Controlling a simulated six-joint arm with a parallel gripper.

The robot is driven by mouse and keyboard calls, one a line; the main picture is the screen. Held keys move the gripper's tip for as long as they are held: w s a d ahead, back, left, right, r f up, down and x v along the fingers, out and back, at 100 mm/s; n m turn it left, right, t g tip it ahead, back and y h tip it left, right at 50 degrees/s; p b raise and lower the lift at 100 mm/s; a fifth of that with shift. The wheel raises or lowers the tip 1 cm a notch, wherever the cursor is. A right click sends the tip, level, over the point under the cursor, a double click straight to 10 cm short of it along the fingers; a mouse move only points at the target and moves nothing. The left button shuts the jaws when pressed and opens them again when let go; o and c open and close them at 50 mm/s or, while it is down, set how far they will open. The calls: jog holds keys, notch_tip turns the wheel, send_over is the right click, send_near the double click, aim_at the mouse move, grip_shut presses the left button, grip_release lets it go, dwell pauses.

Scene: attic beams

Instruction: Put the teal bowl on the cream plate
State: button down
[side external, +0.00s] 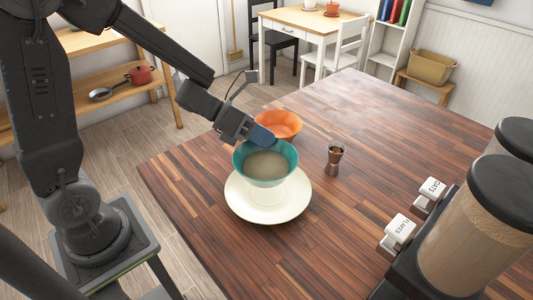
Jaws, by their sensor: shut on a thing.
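The teal bowl (265,165) is upright, with a tan-grey inside. It is over the cream plate (294,209), which lies on the wooden table. My gripper (259,138) is shut on the far rim of the bowl, and its fingertips partly cover that rim. A pale rounded shape shows between the bowl and the plate. I cannot tell whether it is part of the plate or a separate thing, or whether the bowl touches it. The bowl hides the back middle of the plate.
An orange bowl (279,124) stands just behind the teal bowl. A small brown-and-metal cup (334,158) stands to the right. Cereal dispensers (478,225) stand at the right front. The table (390,115) is clear at the back right.

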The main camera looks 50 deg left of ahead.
aim_at(266, 154)
jog(key=shift+w+d+f, duration=0.1)
jog(key=shift+d+f, duration=0.1)
jog(key=shift+d, duration=0.15)
jog(key=shift+f, duration=2)
jog(key=shift+f, duration=0.15)
jog(key=c, duration=1.2)
grip_release()
